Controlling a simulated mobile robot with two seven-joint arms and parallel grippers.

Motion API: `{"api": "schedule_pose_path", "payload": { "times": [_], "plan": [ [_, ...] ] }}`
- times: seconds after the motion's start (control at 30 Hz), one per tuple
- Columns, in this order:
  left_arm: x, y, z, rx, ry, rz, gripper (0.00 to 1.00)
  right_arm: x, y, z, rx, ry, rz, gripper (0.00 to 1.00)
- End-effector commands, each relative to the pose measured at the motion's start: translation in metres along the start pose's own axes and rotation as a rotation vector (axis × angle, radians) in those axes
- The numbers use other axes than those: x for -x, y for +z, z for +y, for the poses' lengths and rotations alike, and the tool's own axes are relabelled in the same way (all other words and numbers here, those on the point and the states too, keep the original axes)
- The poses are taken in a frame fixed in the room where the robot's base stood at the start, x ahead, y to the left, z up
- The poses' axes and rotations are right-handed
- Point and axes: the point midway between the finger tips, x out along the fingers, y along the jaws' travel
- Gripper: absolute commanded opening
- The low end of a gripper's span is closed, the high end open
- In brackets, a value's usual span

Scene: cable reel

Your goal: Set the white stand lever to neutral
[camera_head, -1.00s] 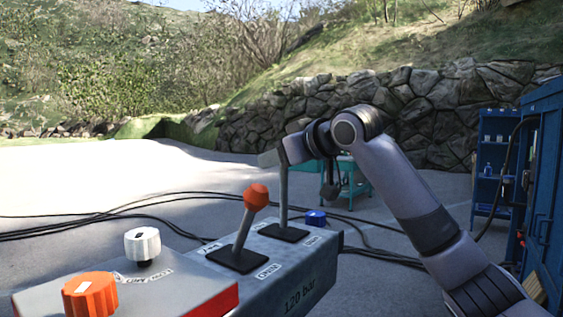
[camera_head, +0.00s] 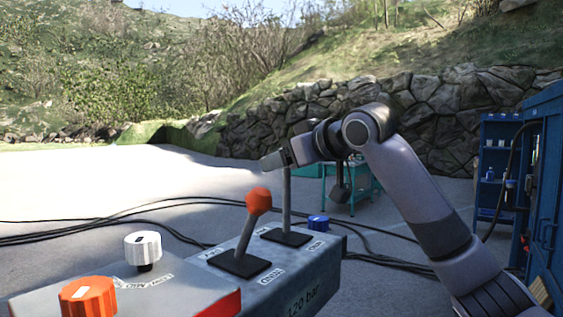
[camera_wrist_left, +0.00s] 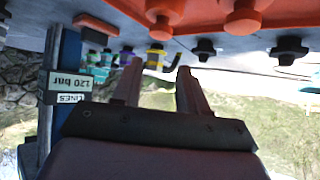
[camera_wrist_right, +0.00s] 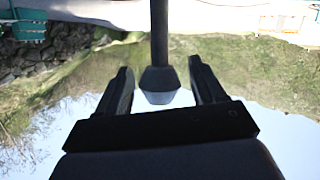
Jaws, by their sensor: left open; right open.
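The white stand lever (camera_head: 286,200) rises nearly upright from a dark plate on the grey console. Its top is hidden behind my right gripper (camera_head: 275,161) in the head view. In the right wrist view, the lever's shaft (camera_wrist_right: 159,35) ends in a greyish, shaded knob (camera_wrist_right: 158,84). This knob lies between the open fingers of my right gripper (camera_wrist_right: 158,75), with a visible gap on each side. My left gripper is outside the head view. In the left wrist view my left gripper (camera_wrist_left: 158,70) is open with nothing between its fingers.
An orange-knobbed lever (camera_head: 259,200) stands close in front of the white one. A white knob (camera_head: 143,246) and an orange knob (camera_head: 88,297) sit on the nearer box. Cables (camera_head: 110,215) lie on the ground. A blue cabinet (camera_head: 545,185) stands at right.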

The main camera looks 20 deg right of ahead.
Motion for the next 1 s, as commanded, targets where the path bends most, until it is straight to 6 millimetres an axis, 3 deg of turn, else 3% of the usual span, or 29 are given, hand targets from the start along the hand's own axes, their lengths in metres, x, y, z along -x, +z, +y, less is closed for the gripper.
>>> {"api": "schedule_pose_path", "payload": {
  "times": [0.2, 0.4, 1.0],
  "plan": [
    [-0.007, 0.010, 0.000, 0.000, 0.000, 0.000, 0.43, 0.037, 0.002, 0.000, 0.003, 0.003, 0.004, 0.69],
    [-0.009, 0.012, 0.000, 0.000, 0.000, -0.001, 0.43, 0.056, 0.001, 0.000, 0.000, 0.001, 0.001, 0.69],
    [-0.009, 0.012, 0.000, 0.000, 0.000, -0.001, 0.43, 0.057, 0.000, 0.000, 0.000, 0.000, 0.001, 0.69]
  ]
}}
